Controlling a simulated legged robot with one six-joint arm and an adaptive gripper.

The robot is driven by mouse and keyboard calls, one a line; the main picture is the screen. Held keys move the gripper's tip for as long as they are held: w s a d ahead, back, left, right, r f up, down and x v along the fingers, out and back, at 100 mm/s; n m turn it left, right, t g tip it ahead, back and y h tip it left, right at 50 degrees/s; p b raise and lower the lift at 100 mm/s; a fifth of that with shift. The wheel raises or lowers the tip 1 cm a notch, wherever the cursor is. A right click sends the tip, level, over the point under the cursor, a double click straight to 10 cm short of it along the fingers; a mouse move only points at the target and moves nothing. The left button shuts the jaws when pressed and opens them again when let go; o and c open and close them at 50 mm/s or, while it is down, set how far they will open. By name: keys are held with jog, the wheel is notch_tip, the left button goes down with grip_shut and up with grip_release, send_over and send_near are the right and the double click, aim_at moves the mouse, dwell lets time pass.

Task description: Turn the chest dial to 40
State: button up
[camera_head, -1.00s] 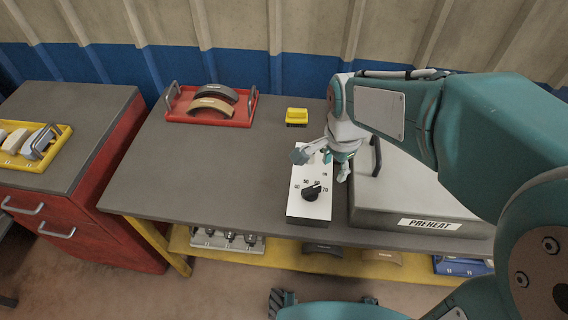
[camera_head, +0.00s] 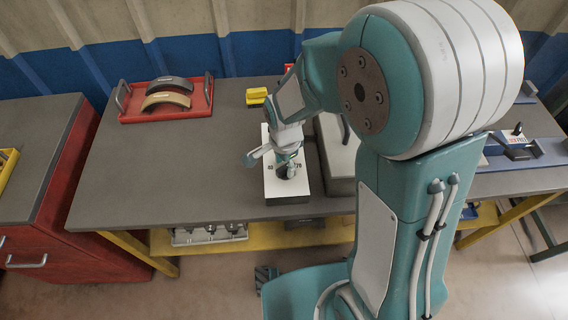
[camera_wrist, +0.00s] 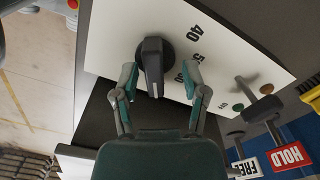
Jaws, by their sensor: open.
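The black dial (camera_head: 286,171) sits on a white panel (camera_head: 284,189) at the front of the table, left of the grey chest (camera_head: 340,160). In the wrist view the dial (camera_wrist: 153,62) has a raised bar grip, with printed 40 and two further numbers to its right. The bar lies roughly along the view's vertical; which number it points at I cannot tell. My gripper (camera_wrist: 160,82) is open, one finger on each side of the bar's near end, with no clear contact. In the head view my gripper (camera_head: 284,158) is over the dial and hides part of it.
A red tray (camera_head: 165,113) with brake shoes stands at the back left, and a yellow block (camera_head: 256,97) at the back. The wrist view shows a small lever (camera_wrist: 247,88), a green button (camera_wrist: 238,107), and HOLD (camera_wrist: 287,157) and FREE (camera_wrist: 246,169) signs. The table's left part is clear.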

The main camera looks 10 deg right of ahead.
jog(key=shift+d+f, duration=0.25)
jog(key=shift+d, duration=0.45)
jog(key=shift+a, duration=0.25)
grip_shut()
jog(key=shift+a, duration=0.1)
jog(key=shift+n, duration=0.3)
jog(key=n, duration=0.5)
jog(key=shift+w+a, duration=0.1)
jog(key=shift+w, duration=0.1)
jog(key=n, duration=0.6)
jog(key=shift+w+a+n, duration=0.1)
jog(key=shift+a+n, duration=0.15)
jog(key=shift+n, duration=0.05)
jog(key=n, duration=0.6)
jog(key=shift+a+r, duration=0.1)
jog(key=shift+a, duration=0.1)
jog(key=n, duration=0.5)
jog(key=shift+a+n, duration=0.15)
jog(key=shift+n, duration=0.25)
